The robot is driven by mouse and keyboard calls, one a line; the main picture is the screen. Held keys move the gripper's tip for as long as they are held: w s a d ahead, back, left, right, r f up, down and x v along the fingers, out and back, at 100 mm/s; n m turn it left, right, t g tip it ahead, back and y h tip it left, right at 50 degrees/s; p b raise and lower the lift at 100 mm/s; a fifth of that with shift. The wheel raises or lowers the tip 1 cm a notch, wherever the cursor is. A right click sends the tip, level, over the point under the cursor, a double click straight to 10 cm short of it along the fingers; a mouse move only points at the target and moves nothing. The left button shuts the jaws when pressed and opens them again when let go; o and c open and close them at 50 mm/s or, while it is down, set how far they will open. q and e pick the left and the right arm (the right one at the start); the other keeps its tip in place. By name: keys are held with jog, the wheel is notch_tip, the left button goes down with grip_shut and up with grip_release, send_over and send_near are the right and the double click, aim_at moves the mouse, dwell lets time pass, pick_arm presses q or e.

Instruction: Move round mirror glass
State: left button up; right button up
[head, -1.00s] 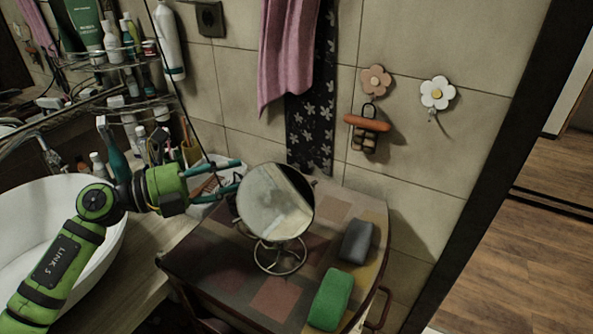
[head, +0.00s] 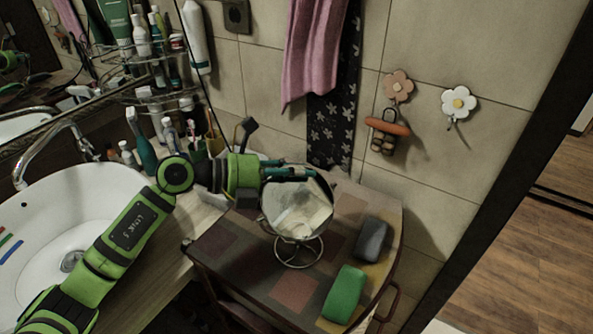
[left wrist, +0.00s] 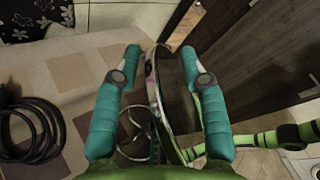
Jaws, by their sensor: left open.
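The round mirror glass (head: 298,207) stands upright on a wire base (head: 299,250) on a patterned small table. My left gripper (head: 311,174) is open at the mirror's upper part, its teal fingers reaching across the top of the rim. In the left wrist view the mirror (left wrist: 158,92) is seen edge-on between the two open fingers of my left gripper (left wrist: 163,66), with a gap on each side. Its wire base (left wrist: 140,135) shows below. My right gripper does not show in the head view; a green arm link shows at the right of the left wrist view.
A green sponge (head: 344,294) and a grey block (head: 373,240) lie on the table (head: 234,251) right of the mirror. A white basin (head: 98,195) stands at left. A tiled wall with pink towel (head: 313,50) is behind. A dark coiled cable (left wrist: 30,130) lies at left.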

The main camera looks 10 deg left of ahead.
pick_arm(q)
grip_shut()
jog(key=shift+w+f+n+b, duration=0.1)
jog(key=shift+f+n+b, duration=0.2)
jog(key=shift+f+b, duration=0.05)
jog(key=shift+w+a+f+n+h, duration=0.1)
jog(key=shift+a+n+h, duration=0.05)
jog(key=shift+n+h, duration=0.4)
grip_release()
